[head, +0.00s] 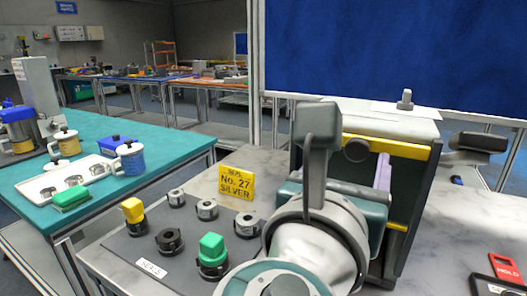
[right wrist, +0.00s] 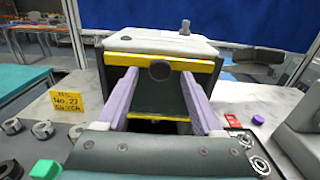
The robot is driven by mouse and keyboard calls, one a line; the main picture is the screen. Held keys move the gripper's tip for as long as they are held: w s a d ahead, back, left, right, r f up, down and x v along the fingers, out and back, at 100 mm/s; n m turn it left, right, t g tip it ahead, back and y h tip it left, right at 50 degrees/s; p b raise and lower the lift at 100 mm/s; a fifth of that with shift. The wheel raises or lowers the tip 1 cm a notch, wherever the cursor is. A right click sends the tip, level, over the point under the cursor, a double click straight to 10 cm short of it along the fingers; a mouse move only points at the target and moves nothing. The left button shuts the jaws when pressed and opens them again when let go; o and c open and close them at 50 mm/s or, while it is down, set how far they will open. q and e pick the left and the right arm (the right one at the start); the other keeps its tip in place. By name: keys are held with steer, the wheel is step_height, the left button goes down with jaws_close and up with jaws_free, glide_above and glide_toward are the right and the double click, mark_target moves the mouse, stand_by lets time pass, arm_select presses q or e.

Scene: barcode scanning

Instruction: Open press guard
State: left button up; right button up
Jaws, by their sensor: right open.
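The press (head: 411,122) is a light-topped box with dark sides at the right of the bench. It also shows in the middle of the right wrist view (right wrist: 200,45). A dark front panel, which looks like the guard (right wrist: 150,92), sits between yellow bars. A round black knob (right wrist: 160,71) is at its upper yellow bar; it also shows in the head view (head: 356,150). My right gripper (head: 382,172) is open, its purple fingers pointing at the press front, one on each side of the knob (right wrist: 158,80). Contact cannot be told. My left gripper is out of view.
A yellow sign (head: 237,184) and several buttons and knobs (head: 212,247) on a dark panel are left of the press. A red card (head: 505,267) lies at the right. A teal table (head: 165,135) with mugs and a tray stands to the left.

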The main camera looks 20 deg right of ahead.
steer(key=v, duration=0.8)
steer(key=shift+b, duration=0.45)
steer(key=shift+s, duration=0.15)
steer(key=s+d+f+m+g+y+p, duration=0.2)
steer(key=s+f+m+g+y, duration=0.25)
steer(key=s+f+m, duration=0.35)
steer(key=s+d+f+m+g+y+p, duration=0.1)
steer(key=s+d+f+m+g+y, duration=0.2)
steer(key=f+m+y, duration=0.55)
step_height(320, 180, up, 43)
steer(key=s+a+m+y+p, duration=0.1)
steer(key=m+p, duration=0.6)
steer(key=p, duration=3.2)
steer(key=shift+s+a, duration=0.85)
steer(key=shift+a, duration=0.05)
